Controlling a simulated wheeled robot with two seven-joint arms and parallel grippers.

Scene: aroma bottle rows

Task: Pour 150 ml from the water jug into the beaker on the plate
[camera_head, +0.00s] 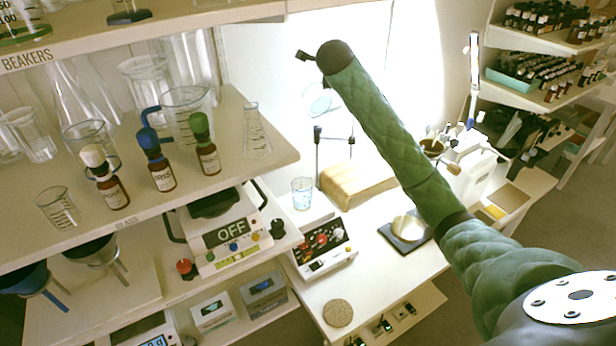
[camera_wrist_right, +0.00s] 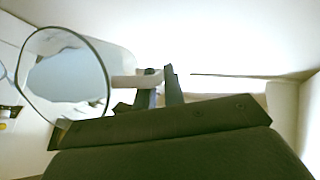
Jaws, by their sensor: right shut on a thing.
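The beaker (camera_head: 302,194) is a small clear glass with a pale blue tint low in it. It stands upright on the plate of a white device with red knobs (camera_head: 324,249) in the head view. My right gripper (camera_head: 306,56) is raised above and behind the beaker, at the end of the green-sleeved arm. In the right wrist view its dark fingers (camera_wrist_right: 158,86) are shut on the pale handle of the clear, round-rimmed water jug (camera_wrist_right: 68,75). The jug shows only faintly against the bright background in the head view (camera_head: 322,100). My left gripper is out of view.
A shelf with glassware and dropper bottles (camera_head: 158,165) overhangs the left. A wooden block (camera_head: 355,182) and a thin black stand (camera_head: 318,150) are behind the beaker. A balance with a round dish (camera_head: 408,228) is to the right. A cork disc (camera_head: 338,313) lies in front.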

